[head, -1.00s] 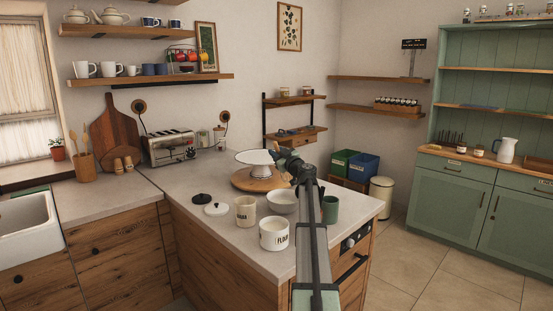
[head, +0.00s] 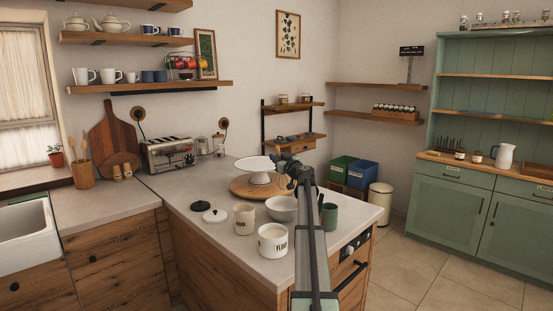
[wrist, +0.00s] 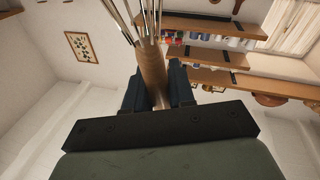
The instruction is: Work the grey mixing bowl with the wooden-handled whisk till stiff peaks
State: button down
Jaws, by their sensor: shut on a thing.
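In the wrist view the whisk (wrist: 152,68) has a wooden handle and thin metal wires that run out of the top edge. My gripper (wrist: 158,90) is shut on this handle, with one dark finger on each side. In the head view a pale grey-white bowl (head: 281,208) stands upright on the island counter, just left of my arm. My arm reaches out over the counter beyond the bowl. In the head view I cannot make out the whisk or my fingertips. The bowl's contents cannot be made out.
Two lids (head: 215,215) lie at left. The counter's front-left part is clear.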

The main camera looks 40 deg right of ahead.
send_over(280, 185)
jog(key=w+a, duration=0.1)
jog(key=w, duration=0.1)
jog(key=shift+f, duration=2.2)
notch_tip(280, 185, down, 7)
jog(key=d, duration=0.1)
jog(key=shift+d+f, duration=0.1)
jog(key=shift+d, duration=0.1)
